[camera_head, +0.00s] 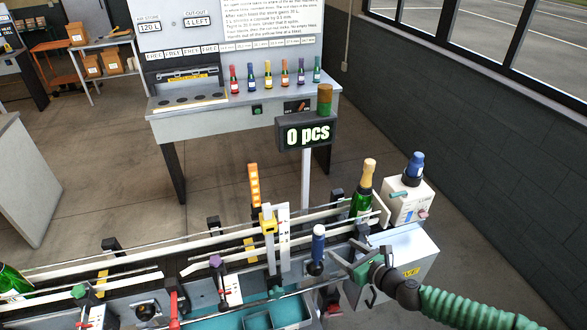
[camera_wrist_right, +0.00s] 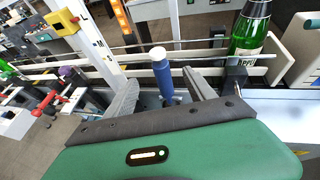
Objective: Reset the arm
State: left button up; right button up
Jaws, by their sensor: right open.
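My right gripper (camera_head: 343,256) comes in from the right on an arm with a ribbed green sleeve, over the right end of the bottling line. It is open. In the right wrist view the two fingers (camera_wrist_right: 161,76) stand apart, with a blue handle with a white top (camera_wrist_right: 161,72) seen between them. The same blue handle (camera_head: 318,243) stands upright just left of the fingers in the head view. My left gripper is not in view.
A counter reading "0 pcs" (camera_head: 308,134) stands on a post behind. Guide rails (camera_head: 120,262) run left. A bench with small coloured bottles (camera_head: 250,77) is farther back.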

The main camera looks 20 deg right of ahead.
jog(key=s+a+f+n+g+y+b, duration=0.35)
jog(key=a+f+n, duration=0.35)
jog(key=a+f, duration=0.25)
jog(key=s+a+f+n+g+h+b, duration=0.1)
jog(key=s+a+f+n+g+b, duration=0.2)
jog(key=s+n, duration=0.35)
jog(key=s+a+f+n+g+h+b, duration=0.2)
jog(key=s+f+n+g+b, duration=0.1)
jog(key=s+f+n+g, duration=0.3)
notch_tip(320, 180, up, 10)
jog(key=s+a+n+t+h+b, duration=0.1)
jog(key=n+b, duration=0.5)
jog(key=n, duration=0.8)
jog(key=shift+s+f+t+h, duration=0.3)
jog(key=shift+s+h, duration=0.35)
jog(key=shift+h, duration=0.5)
jog(key=shift+d, duration=0.2)
